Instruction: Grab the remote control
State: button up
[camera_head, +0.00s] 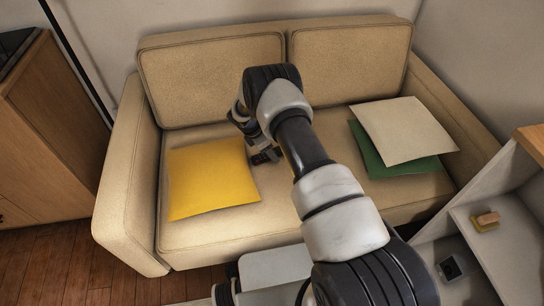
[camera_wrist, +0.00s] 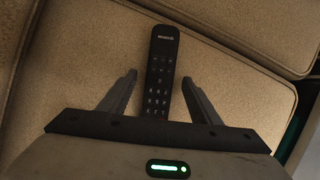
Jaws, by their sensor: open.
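The black remote control (camera_wrist: 161,72) lies on the beige sofa seat in the wrist view, its keypad face up and its long side running away from my gripper. My gripper (camera_wrist: 161,88) is open, with one finger to the left and one to the right of the remote's lower part. The fingers are apart from the remote, and its near end is hidden behind the gripper body. In the head view my gripper (camera_head: 262,156) is over the sofa seat beside the yellow cushion, and the remote is hard to make out there.
A yellow cushion (camera_head: 210,178) lies left on the sofa (camera_head: 240,234). A cream cushion (camera_head: 404,131) overlaps a green cushion (camera_head: 385,160) on the right. The sofa backrest (camera_head: 213,80) rises behind my gripper. A wooden cabinet (camera_head: 60,120) stands at left, and grey shelving (camera_head: 510,242) at right.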

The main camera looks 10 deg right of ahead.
jog(key=c, duration=1.2)
